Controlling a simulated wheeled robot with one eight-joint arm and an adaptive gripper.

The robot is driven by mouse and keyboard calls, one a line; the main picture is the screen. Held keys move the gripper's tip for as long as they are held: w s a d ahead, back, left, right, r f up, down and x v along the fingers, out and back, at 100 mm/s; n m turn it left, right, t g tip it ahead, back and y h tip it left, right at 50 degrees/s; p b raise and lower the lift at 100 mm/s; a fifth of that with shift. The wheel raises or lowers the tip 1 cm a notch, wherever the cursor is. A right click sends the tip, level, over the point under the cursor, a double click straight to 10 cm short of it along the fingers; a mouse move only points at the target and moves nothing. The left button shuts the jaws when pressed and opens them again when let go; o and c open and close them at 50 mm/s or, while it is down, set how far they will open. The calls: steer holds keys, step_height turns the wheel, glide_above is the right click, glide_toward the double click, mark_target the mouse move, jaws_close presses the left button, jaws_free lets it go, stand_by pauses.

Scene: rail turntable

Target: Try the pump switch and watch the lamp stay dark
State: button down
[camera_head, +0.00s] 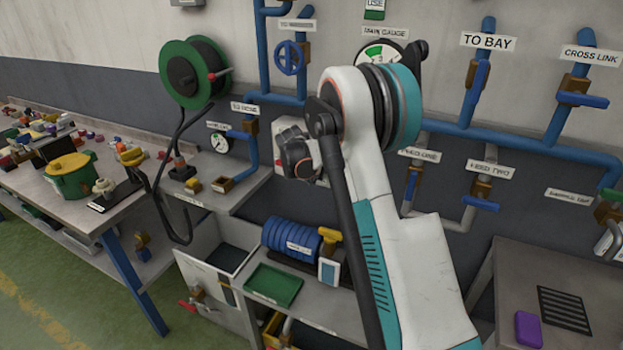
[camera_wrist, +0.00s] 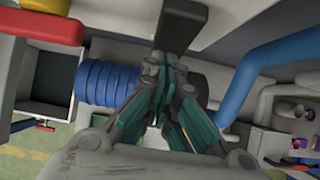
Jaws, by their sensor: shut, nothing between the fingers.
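A pale wall box (camera_head: 285,128) shows partly behind my arm in the head view. I cannot tell for sure that it is the pump switch. My gripper (camera_wrist: 165,65) is shut and empty in the wrist view. A dark, bar-like part (camera_wrist: 180,22) stands right at its fingertips; I cannot tell whether they touch. In the head view my arm hides the fingertips and much of the wall around them. I cannot make out a lamp in either view.
Blue pipes (camera_head: 455,128) with valves run along the wall. A gauge (camera_head: 375,55) is partly covered by my arm. Below are a blue coil (camera_head: 290,238) and a green tray (camera_head: 273,284). A cluttered workbench (camera_head: 45,192) stands left; green floor (camera_head: 60,270) is open in front.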

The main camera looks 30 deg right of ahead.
steer(key=shift+w+d+f+t+h+b, duration=0.25)
steer(key=shift+d+t+h+b, duration=0.2)
steer(key=shift+b, duration=0.25)
steer(key=shift+a+r, duration=0.1)
steer(key=shift+a, duration=0.05)
steer(key=shift+r+p, duration=0.3)
steer(key=shift+r, duration=0.35)
steer(key=a+f+p+v, duration=0.1)
steer(key=v, duration=1.2)
steer(key=shift+s+p, duration=0.3)
steer(key=shift+s, duration=0.05)
